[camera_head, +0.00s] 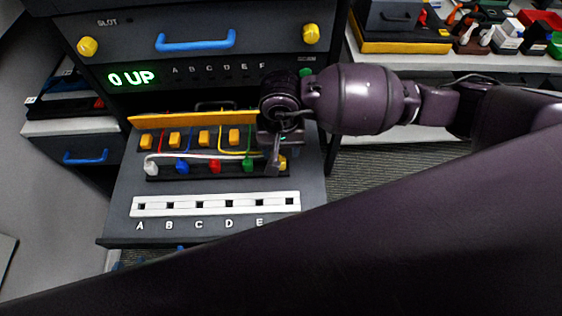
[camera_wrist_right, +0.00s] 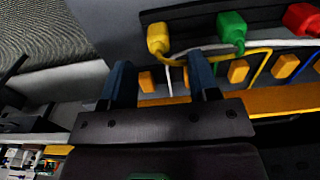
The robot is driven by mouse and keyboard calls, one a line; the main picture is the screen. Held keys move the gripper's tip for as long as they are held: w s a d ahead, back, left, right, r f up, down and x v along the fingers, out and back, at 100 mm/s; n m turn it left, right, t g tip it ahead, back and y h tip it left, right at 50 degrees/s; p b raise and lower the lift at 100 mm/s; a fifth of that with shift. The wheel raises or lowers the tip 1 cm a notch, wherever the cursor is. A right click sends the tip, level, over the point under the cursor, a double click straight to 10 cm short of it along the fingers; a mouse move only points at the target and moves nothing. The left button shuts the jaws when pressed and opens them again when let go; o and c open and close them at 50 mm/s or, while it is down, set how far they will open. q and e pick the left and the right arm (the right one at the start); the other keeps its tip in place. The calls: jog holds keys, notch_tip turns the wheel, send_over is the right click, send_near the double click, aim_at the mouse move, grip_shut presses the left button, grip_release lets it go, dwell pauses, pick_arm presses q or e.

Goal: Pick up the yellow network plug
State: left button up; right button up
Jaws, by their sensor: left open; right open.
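The yellow network plug (camera_head: 283,162) sits at the right end of a black plug rack (camera_head: 200,174), partly hidden by my right gripper (camera_head: 272,166). In the right wrist view the yellow plug (camera_wrist_right: 158,38) lies just beyond the two blue fingertips, roughly between them, with a gap. The right gripper (camera_wrist_right: 160,64) is open and empty. The plug's yellow cable loops away towards the orange clips. My left gripper is not in view.
White, blue, red and green plugs (camera_head: 248,164) share the rack; the green one (camera_wrist_right: 232,30) is the closest neighbour. Orange clips (camera_head: 205,138) stand behind. A white socket strip (camera_head: 215,204) lies in front. My dark arm link covers the foreground.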

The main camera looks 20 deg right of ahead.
aim_at(282, 161)
jog(key=f, duration=0.5)
jog(key=shift+s, duration=0.4)
jog(key=shift+f, duration=0.4)
jog(key=c, duration=1)
notch_tip(282, 161, up, 24)
jog(key=p, duration=0.1)
jog(key=shift+f, duration=0.2)
dwell(0.3)
